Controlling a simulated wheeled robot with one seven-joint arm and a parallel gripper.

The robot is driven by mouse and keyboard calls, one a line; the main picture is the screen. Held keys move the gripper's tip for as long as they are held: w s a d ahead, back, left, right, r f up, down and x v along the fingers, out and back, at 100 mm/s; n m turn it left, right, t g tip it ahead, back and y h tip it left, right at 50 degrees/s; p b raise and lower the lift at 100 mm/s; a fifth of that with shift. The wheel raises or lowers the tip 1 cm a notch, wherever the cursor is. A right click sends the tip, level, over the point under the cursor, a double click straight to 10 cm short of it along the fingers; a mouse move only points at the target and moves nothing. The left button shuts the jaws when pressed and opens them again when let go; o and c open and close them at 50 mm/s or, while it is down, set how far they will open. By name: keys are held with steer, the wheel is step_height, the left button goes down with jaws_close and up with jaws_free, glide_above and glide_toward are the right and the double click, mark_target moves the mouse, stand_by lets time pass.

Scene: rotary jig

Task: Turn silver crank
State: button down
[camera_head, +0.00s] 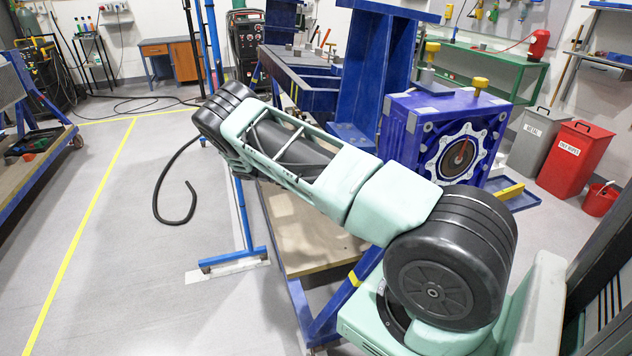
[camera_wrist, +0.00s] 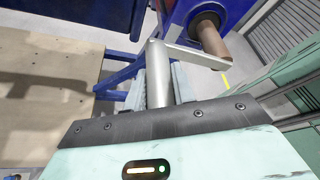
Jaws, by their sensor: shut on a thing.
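The silver crank (camera_wrist: 158,75) shows in the wrist view. Its handle stands between the two pale fingers of my gripper (camera_wrist: 159,88), which are shut on it. The crank's flat arm runs from the top of the handle to the right, to a brown cylindrical shaft (camera_wrist: 208,36) on a blue mount. The lower end of the handle is hidden behind my gripper's dark front edge. In the head view, my arm crosses the picture, and neither the crank nor my gripper can be made out.
A blue jig box with a round dial (camera_head: 462,156) sits behind my arm. A blue frame with a wooden board (camera_wrist: 45,95) is left of my gripper. A grey bin (camera_head: 537,140) and a red bin (camera_head: 575,160) stand at right. The floor at left is largely open.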

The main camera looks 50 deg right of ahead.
step_height(320, 180, down, 6)
steer(key=s+a+n+g+b, duration=0.1)
steer(key=n+g+b, duration=0.1)
steer(key=n+b, duration=0.1)
steer(key=shift+s+f+b, duration=0.2)
steer(key=shift+f+b, duration=0.05)
steer(key=shift+b, duration=0.65)
steer(key=shift+y, duration=0.3)
steer(key=c, duration=1.2)
jaws_free()
steer(key=shift+o, duration=0.2)
